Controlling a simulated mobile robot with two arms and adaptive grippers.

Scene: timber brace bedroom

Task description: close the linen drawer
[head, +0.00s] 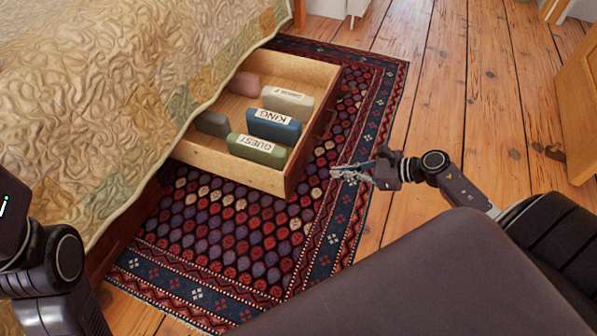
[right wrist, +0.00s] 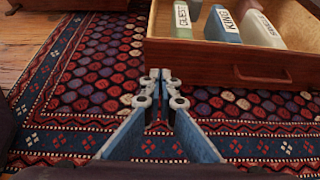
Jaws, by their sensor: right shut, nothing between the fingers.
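The linen drawer (head: 212,155) is a wooden drawer pulled out from under the bed, over the patterned rug. It holds several folded linens, among them a green one labelled GUEST (head: 257,149) and a blue one labelled KING (head: 273,125). In the right wrist view the drawer front (right wrist: 240,65) shows a dark handle (right wrist: 262,76). My right gripper (head: 336,173) is shut and empty, in front of the drawer front and apart from it. My left gripper is out of view; only my left arm shows.
The bed with a quilted cover (head: 110,90) stands at the left, its cover hanging beside the drawer. The rug (head: 215,240) lies flat on the plank floor (head: 440,90). A wooden piece of furniture (head: 578,110) stands at the right edge. The floor between is clear.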

